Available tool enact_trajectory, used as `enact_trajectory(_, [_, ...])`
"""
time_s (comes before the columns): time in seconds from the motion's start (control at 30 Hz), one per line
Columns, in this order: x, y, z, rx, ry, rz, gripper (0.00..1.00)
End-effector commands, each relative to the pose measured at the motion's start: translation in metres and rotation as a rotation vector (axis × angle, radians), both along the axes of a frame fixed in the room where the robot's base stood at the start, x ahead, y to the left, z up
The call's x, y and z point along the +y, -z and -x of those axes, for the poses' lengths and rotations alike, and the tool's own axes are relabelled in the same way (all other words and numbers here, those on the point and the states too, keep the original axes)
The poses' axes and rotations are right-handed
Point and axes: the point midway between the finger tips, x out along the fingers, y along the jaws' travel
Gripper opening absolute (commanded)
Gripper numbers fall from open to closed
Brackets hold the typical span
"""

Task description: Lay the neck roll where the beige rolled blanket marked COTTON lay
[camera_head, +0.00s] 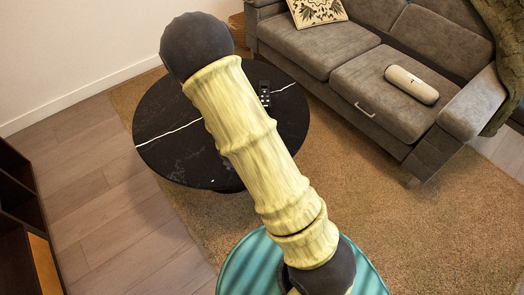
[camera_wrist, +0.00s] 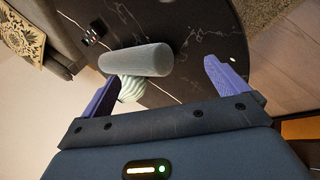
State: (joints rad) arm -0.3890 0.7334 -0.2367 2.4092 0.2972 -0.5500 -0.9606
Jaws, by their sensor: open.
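A plain grey roll (camera_wrist: 138,59), which I take for the neck roll, lies on the black marble table in the wrist view. In the head view my arm hides it. My gripper (camera_wrist: 161,72) is open and empty, its two purple fingers spread apart, with the roll ahead between and beyond the fingertips. My gripper does not show in the head view. A beige roll (camera_head: 412,84) with a small dark mark lies on the right seat of the grey sofa; the mark is too small to read.
A pale green and white striped thing (camera_wrist: 132,88) is beside the roll, partly covered by it. A dark remote (camera_wrist: 91,35) lies on the round black table (camera_head: 165,150). The sofa (camera_head: 318,45) holds a patterned cushion (camera_head: 318,10) and a green throw (camera_head: 500,45). Brown rug (camera_head: 440,225) lies open in front.

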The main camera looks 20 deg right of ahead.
Motion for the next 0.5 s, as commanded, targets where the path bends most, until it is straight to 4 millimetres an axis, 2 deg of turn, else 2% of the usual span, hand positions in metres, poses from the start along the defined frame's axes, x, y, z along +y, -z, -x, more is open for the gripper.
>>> enact_trajectory(0.03, [-0.001,-0.015,0.005,0.012,0.062,-0.072,0.99])
enact_trajectory(0.27, [-0.004,-0.071,0.044,0.108,0.331,-0.338,0.99])
enact_trajectory(0.5, [-0.015,-0.129,0.1,0.197,0.608,-0.499,0.99])
